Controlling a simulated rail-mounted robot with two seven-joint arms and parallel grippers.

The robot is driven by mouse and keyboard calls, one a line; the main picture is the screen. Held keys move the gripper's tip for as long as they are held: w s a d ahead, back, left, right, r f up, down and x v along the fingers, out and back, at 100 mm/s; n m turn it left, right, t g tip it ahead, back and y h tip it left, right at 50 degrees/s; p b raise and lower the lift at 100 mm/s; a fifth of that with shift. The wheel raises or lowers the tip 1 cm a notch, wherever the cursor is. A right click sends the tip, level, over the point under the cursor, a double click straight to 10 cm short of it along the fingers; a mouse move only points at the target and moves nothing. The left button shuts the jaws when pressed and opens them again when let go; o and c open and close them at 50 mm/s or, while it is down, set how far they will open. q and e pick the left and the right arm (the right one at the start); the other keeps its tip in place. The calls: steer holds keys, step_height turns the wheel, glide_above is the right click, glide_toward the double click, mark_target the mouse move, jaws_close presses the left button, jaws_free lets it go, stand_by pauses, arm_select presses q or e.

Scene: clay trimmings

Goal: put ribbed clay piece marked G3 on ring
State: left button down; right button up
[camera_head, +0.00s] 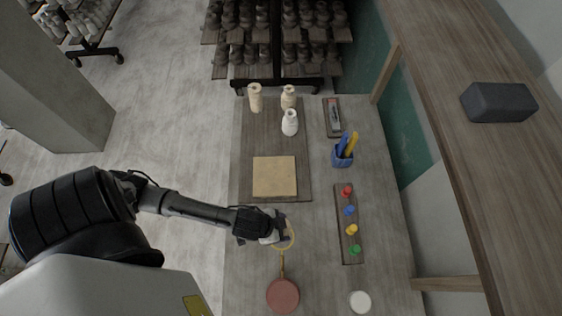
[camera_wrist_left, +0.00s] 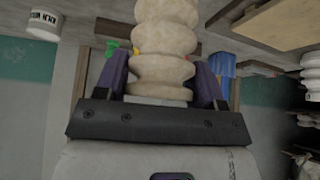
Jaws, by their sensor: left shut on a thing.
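My left gripper (camera_head: 277,230) is over the front part of the table. In the left wrist view, my left gripper (camera_wrist_left: 161,82) is shut on a cream ribbed clay piece (camera_wrist_left: 164,42), with a finger on each side of it. No G3 mark is readable on the piece. In the head view the gripper mostly hides the held piece. A thin yellow ring (camera_head: 293,240) shows right by the fingertips. I cannot tell whether the piece touches it. My right gripper is not in view.
A red-brown round thing with a handle (camera_head: 283,296) and a white cup (camera_head: 360,302) stand in front. A strip with coloured pegs (camera_head: 341,222) and a blue pen holder (camera_head: 342,157) are right.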

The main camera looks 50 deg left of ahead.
arm_select(q)
steer(key=shift+f, duration=2)
steer(key=shift+c, duration=1)
jaws_free()
steer(key=shift+f, duration=0.15)
steer(key=s+a+r+n+g+y, duration=0.1)
steer(key=s+a+r, duration=0.1)
steer(key=r, duration=0.5)
steer(key=s+a+r+n+g+y, duration=0.1)
steer(key=s+a+r+n, duration=0.1)
steer(key=s+r, duration=0.2)
steer(key=shift+r+y, duration=0.3)
steer(key=shift+r, duration=1.4)
steer(key=shift+s, duration=0.1)
